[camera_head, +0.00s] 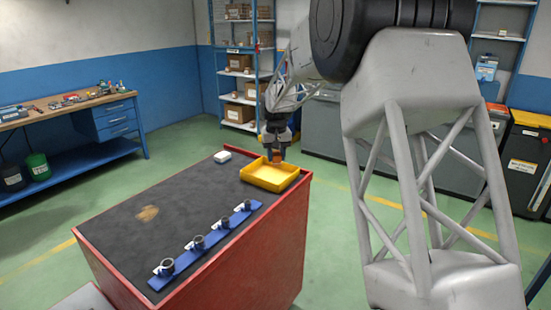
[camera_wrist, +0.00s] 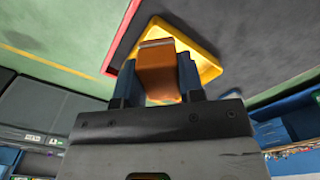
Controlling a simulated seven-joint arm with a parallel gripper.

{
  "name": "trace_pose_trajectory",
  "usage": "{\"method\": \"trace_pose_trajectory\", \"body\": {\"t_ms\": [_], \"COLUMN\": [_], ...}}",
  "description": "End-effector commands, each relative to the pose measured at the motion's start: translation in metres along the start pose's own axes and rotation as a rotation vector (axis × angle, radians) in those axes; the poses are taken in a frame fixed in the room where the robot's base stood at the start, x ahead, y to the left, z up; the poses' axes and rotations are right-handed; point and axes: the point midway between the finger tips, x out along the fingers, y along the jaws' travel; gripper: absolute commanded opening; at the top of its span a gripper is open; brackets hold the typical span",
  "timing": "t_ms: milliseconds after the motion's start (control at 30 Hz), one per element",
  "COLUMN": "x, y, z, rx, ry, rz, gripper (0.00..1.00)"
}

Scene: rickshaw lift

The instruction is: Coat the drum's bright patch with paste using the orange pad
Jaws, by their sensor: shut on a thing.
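My gripper (camera_head: 277,150) is shut on the orange pad (camera_head: 276,158) and points down over the yellow tray (camera_head: 270,184) at the bench's far right corner. In the wrist view the orange pad (camera_wrist: 158,75) sits between the two blue fingers, with the yellow tray (camera_wrist: 207,66) beyond it. I cannot tell whether the pad touches the tray floor. No paste can be made out. I cannot identify the drum or its bright patch; several small grey cylinders (camera_head: 198,242) stand along a blue strip (camera_head: 185,261).
A red bench (camera_head: 272,248) with a dark top carries these things. A tan stain (camera_head: 148,213) marks the top at left, and a white block (camera_head: 222,156) lies left of the tray. The middle of the top is clear. Shelves (camera_head: 236,73) and a blue workbench (camera_head: 68,114) stand behind.

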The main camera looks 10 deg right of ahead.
Motion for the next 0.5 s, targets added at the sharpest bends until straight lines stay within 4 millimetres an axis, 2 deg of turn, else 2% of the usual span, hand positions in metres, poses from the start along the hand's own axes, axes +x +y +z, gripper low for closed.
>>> {"method": "trace_pose_trajectory", "body": {"t_ms": [267,500], "x": [0.006,0.017], "y": [-0.030,-0.090], "z": [-0.005,-0.013], "rx": [-0.073,-0.218], "ry": [-0.002,-0.005], "rz": [0.000,0.000], "gripper": [0.17,0.17]}}
